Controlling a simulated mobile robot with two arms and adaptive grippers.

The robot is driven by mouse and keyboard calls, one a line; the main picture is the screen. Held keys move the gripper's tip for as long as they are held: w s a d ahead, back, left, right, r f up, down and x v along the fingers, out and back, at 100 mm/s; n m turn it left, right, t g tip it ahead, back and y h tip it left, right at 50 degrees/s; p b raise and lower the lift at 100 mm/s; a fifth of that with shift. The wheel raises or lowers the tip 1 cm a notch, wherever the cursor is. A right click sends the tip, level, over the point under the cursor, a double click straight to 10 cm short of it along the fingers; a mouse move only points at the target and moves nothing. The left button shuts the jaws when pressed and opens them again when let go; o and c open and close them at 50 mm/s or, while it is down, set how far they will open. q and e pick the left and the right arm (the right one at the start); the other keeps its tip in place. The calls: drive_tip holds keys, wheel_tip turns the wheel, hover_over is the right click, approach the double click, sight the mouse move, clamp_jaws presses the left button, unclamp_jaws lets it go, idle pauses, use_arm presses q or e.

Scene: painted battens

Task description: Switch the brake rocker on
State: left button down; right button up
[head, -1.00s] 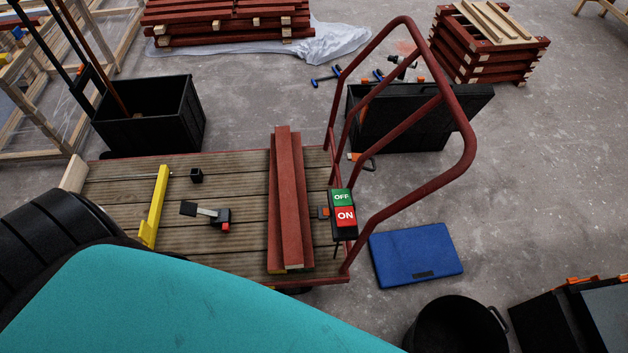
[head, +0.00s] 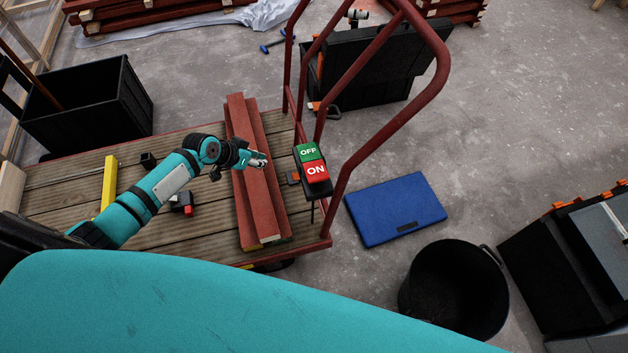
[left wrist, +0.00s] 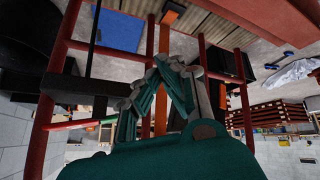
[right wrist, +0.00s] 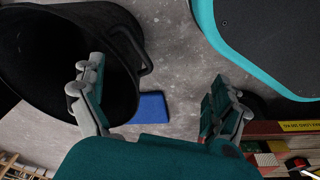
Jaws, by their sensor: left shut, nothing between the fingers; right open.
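The brake rocker (head: 313,170) is a black box on the cart's red handle frame, with a green OFF half (head: 308,152) and a red ON half (head: 316,170). I cannot tell which half is pressed in. My left gripper (head: 263,160) is shut and empty, above the red battens and a short way left of the rocker, apart from it.
The red tube handle (head: 380,125) rises around the rocker. Red battens (head: 250,190) lie on the plank cart deck (head: 75,198). A blue case (head: 396,208), a black bucket (head: 455,290) and an open black case (head: 365,65) stand on the floor nearby.

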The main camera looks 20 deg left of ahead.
sight(314, 175)
use_arm(q)
drive_tip(key=s+d+r+m+g+h+b, duration=0.1)
drive_tip(key=d+r+m+h+b, duration=0.1)
drive_tip(key=r, duration=0.7)
drive_tip(key=s+d+r+m+g+h+b, duration=0.1)
drive_tip(key=s+d+r+m+h+b, duration=0.1)
drive_tip(key=d+r+m, duration=0.3)
wheel_tip(314, 175, up, 4)
drive_tip(key=d+h, duration=0.1)
drive_tip(key=d, duration=0.1)
drive_tip(key=shift+s+d+g+b, duration=0.25)
drive_tip(key=shift+d+g+b, duration=0.05)
drive_tip(key=shift+g+b, duration=0.1)
use_arm(e)
drive_tip(key=w+r, duration=0.4)
drive_tip(key=r, duration=0.3)
drive_tip(key=shift+a+t, duration=0.25)
drive_tip(key=shift+t, duration=0.05)
